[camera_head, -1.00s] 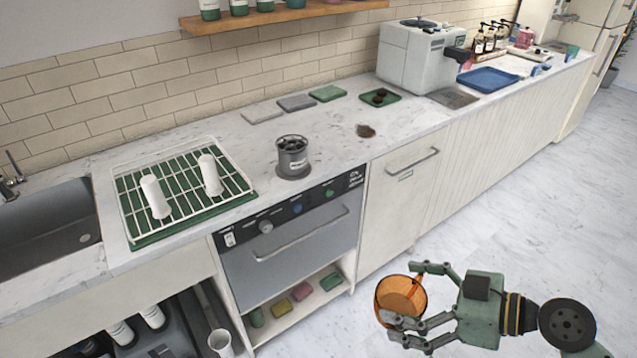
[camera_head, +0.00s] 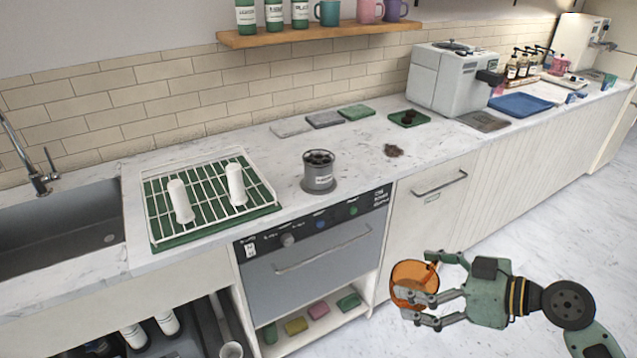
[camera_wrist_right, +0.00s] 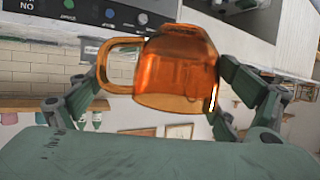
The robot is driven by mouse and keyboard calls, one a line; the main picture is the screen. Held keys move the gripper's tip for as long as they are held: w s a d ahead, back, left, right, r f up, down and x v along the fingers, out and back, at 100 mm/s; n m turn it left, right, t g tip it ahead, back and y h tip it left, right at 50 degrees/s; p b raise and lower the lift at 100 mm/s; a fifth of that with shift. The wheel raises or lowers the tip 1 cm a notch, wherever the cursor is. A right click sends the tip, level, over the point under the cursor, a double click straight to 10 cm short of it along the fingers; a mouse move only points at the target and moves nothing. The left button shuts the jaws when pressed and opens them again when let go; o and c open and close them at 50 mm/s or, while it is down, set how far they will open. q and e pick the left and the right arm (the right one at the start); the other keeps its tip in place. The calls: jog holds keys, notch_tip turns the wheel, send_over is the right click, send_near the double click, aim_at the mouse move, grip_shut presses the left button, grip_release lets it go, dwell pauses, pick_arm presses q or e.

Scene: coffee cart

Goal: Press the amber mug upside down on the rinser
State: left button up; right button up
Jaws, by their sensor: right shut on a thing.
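The amber mug (camera_head: 408,275) is see-through orange. My right gripper (camera_head: 425,291) is shut on it and holds it in the air in front of the cabinet, below counter height. In the right wrist view the mug (camera_wrist_right: 178,68) lies between the two fingers, its handle pointing left. I cannot tell for sure which way its mouth faces. I cannot name the rinser with certainty. A grey round canister with dark openings on top (camera_head: 319,180) stands on the counter above the oven-like unit. A flat metal plate (camera_head: 485,121) lies beside the coffee machine. My left gripper is not in view.
A wire rack on a green tray (camera_head: 160,243) holds two white cylinders, beside the sink (camera_head: 60,240). The coffee machine (camera_head: 448,80), a green tray (camera_head: 409,119) and a blue tray (camera_head: 520,105) stand farther right. Bare counter surrounds the canister.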

jog(key=shift+s+r, duration=0.1)
jog(key=shift+b, duration=0.3)
jog(key=n+t+b, duration=0.1)
jog(key=b, duration=0.1)
jog(key=n+b, duration=0.2)
jog(key=b, duration=0.1)
jog(key=shift+f+t+h, duration=0.4)
jog(key=shift+r+n+t+b, duration=0.2)
jog(key=shift+n+t+b, duration=0.25)
jog(key=shift+b, duration=0.2)
jog(key=shift+r, duration=0.2)
